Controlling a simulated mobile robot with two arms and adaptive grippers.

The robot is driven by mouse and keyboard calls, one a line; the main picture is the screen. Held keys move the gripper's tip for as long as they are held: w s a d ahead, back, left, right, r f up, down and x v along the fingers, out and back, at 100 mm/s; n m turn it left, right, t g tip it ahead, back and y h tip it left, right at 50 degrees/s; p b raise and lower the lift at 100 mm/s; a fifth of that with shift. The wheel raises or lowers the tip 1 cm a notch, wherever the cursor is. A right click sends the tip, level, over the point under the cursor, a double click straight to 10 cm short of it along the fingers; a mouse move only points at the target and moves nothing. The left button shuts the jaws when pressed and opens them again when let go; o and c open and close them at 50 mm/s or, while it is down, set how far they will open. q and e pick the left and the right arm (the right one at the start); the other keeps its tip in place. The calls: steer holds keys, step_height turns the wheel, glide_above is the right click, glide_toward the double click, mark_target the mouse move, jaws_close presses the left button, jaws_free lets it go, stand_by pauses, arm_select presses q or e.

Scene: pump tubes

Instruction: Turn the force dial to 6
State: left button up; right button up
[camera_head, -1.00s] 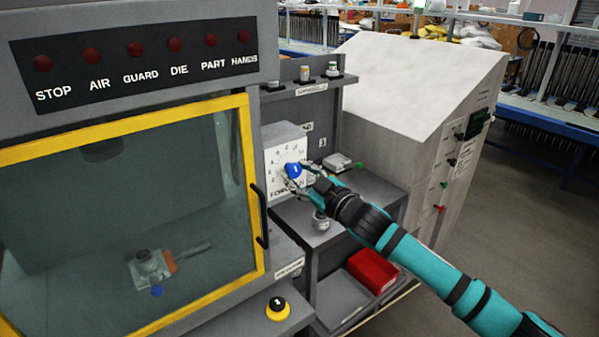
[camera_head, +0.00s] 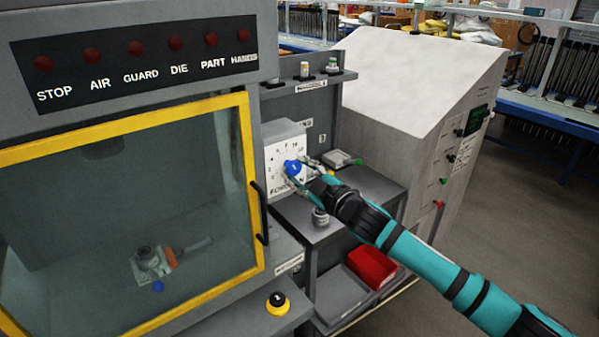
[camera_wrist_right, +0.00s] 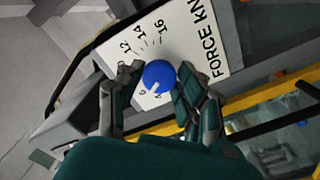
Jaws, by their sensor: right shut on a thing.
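The force dial is a round blue knob (camera_head: 292,168) on a white numbered panel (camera_head: 274,157) marked FORCE, right of the yellow-framed guard. My right gripper (camera_head: 301,169) is at the dial, shut on it. In the right wrist view, the knob (camera_wrist_right: 158,76) sits between my fingers (camera_wrist_right: 148,84). Its white pointer mark points down and left in that view, toward the low numbers near 6 and 4; I cannot read the exact setting. The numbers 12, 14 and 16 show clearly above the knob. My left gripper is not in view.
The guard's black handle (camera_head: 258,212) is just left of the panel. A grey shelf (camera_head: 345,205) lies below the dial, with a small round metal part (camera_head: 320,217) on it. A red bin (camera_head: 371,267) stands lower. A large grey cabinet (camera_head: 420,95) is behind to the right.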

steer(key=o, duration=1.1)
steer(key=shift+o, duration=0.2)
steer(key=shift+s, duration=0.1)
steer(key=shift+s+d, duration=0.2)
steer(key=shift+d, duration=0.05)
steer(key=v, duration=1.1)
steer(key=shift+s, duration=0.15)
